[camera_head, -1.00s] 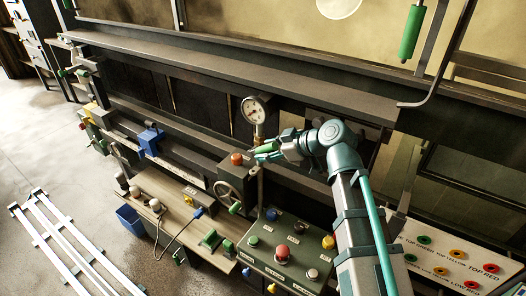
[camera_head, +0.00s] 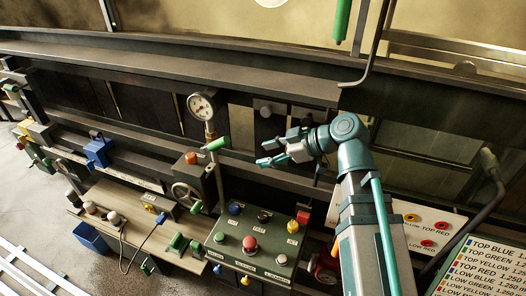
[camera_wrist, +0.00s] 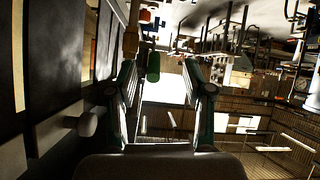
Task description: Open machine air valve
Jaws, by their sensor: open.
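A green lever handle (camera_head: 217,144) sits on the pipe below the round pressure gauge (camera_head: 202,106). It points to the right and slightly up. I cannot tell for sure that it is the machine air valve. My gripper (camera_head: 268,152) is open and empty to the right of the handle, with a clear gap between them. In the wrist view the green handle (camera_wrist: 153,67) shows beyond and between my open fingers (camera_wrist: 159,78), beside a brass-coloured pipe (camera_wrist: 131,40).
A box with an orange-red knob (camera_head: 192,158) and a handwheel (camera_head: 187,194) stands below the gauge. A green button panel (camera_head: 250,250) is in front. Dark machine beams (camera_head: 150,62) run behind. A pale knob (camera_wrist: 87,124) lies left of my fingers.

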